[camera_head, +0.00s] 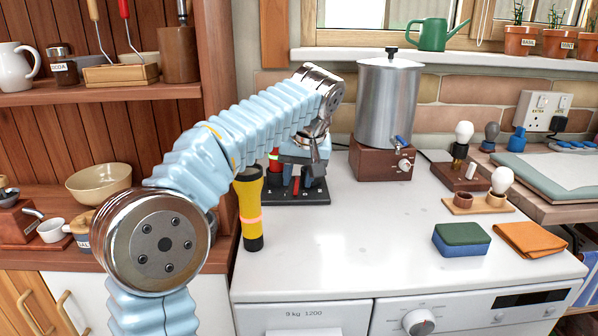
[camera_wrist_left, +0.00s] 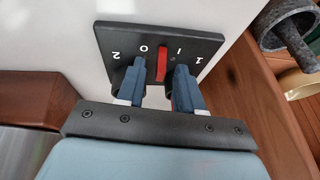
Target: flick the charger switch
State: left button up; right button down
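The charger (camera_head: 318,192) is a dark flat block on the white counter, with white marks along its front. In the left wrist view its dark panel (camera_wrist_left: 118,40) carries the marks 2, 0, I and 1. The red switch (camera_wrist_left: 162,60) stands up between 0 and I. It also shows as a small red piece in the head view (camera_head: 295,187). My left gripper (camera_head: 296,178) points down over the charger. In the left wrist view its blue fingers (camera_wrist_left: 160,72) are apart, one on each side of the switch; contact cannot be told. My right gripper is not in view.
A yellow and black flashlight (camera_head: 250,208) stands just left of the charger. A metal urn (camera_head: 389,105) on a brown base stands behind right. Bulbs on wooden holders (camera_head: 478,203), a sponge (camera_head: 461,239) and an orange cloth (camera_head: 530,239) lie right. The counter's middle is clear.

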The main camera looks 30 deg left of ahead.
pick_arm(q)
jog(key=v, duration=1.3)
jog(key=shift+d+r, duration=0.15)
jog(key=shift+r, duration=0.2)
jog(key=shift+s, duration=0.15)
